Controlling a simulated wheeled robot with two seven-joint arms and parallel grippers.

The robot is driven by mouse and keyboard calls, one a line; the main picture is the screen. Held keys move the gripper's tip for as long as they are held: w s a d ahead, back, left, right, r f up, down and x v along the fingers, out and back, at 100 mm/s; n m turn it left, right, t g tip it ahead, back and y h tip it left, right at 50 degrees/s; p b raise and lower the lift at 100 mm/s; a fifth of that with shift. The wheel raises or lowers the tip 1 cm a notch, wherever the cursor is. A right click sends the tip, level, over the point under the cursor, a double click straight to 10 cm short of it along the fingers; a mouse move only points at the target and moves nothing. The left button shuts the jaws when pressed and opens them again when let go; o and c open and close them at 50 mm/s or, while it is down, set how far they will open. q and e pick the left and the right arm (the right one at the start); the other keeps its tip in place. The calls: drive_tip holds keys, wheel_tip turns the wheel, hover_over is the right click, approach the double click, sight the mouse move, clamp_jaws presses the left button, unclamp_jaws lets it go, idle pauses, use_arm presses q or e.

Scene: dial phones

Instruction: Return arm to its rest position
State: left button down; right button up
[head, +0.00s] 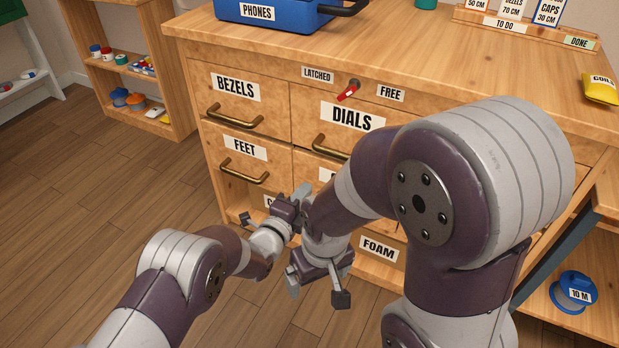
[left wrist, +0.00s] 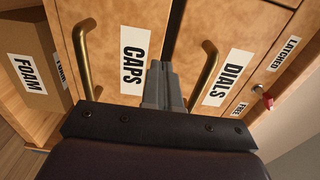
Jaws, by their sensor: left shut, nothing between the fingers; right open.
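My left gripper (head: 302,191) is shut and empty in front of the wooden cabinet's drawers, at the end of the arm coming in from the left. In the left wrist view its closed fingers (left wrist: 162,84) show before the gap between the CAPS label (left wrist: 133,58) and the DIALS handle (left wrist: 205,73). I cannot tell whether they touch the cabinet. My right gripper (head: 317,287) is open and empty, lower and a little to the right, pointing down with its fingers spread. My right arm hides part of the drawer fronts.
The cabinet has BEZELS (head: 236,87), FEET (head: 245,147) and DIALS (head: 351,116) drawers. A red latch (head: 349,91) sits between LATCHED and FREE. A blue PHONES box (head: 275,14) and a yellow COILS packet (head: 601,88) lie on top. The floor (head: 90,220) at left is clear.

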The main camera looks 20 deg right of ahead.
use_arm(q)
drive_tip(key=p+v, duration=0.1)
drive_tip(key=v, duration=0.3)
drive_tip(key=shift+s+a, duration=0.3)
use_arm(e)
wheel_tip(320, 180, up, 2)
drive_tip(key=shift+s+a+r, duration=0.1)
drive_tip(key=shift+r, duration=0.05)
